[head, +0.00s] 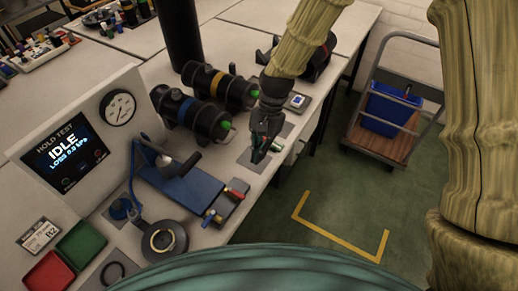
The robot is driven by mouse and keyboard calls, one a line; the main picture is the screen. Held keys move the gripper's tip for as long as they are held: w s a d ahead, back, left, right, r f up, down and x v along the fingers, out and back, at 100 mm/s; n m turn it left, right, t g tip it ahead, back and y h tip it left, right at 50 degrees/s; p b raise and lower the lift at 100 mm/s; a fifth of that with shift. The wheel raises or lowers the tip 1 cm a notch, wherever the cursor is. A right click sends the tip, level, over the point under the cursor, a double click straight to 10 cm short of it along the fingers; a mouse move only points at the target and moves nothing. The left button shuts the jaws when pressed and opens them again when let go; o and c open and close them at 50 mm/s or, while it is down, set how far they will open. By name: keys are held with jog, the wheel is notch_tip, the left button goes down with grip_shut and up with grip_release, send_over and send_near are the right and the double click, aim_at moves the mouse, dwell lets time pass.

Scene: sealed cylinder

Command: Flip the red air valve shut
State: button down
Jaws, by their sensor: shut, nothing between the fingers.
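The red air valve (236,192) is a small red lever on a dark plate at the right end of the blue fixture (180,188). It is too small to tell its exact angle. My gripper (259,155) is dark, shut and empty. It hangs over a grey mat on the bench, above and to the right of the red valve in the picture and apart from it. A similar blue-handled valve (211,218) sits near the plate's front edge.
A hold test panel (68,145) reads IDLE, with a gauge above. Two dark cylinders with blue (187,113) and yellow (220,85) bands lie behind. A round black ring part (164,241) stands in front. A trolley (385,145) is right.

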aim_at(236, 194)
jog(key=p+x, duration=0.1)
jog(key=x, duration=0.5)
jog(key=shift+s+a+f+p, duration=0.1)
jog(key=shift+p, duration=0.2)
jog(key=shift+s+a+f, duration=0.15)
jog(key=shift+s+f, duration=0.05)
jog(key=shift+s, duration=0.05)
jog(key=shift+s+a+f+p, duration=0.1)
jog(key=shift+s+a+p, duration=0.9)
jog(key=shift+s, duration=0.4)
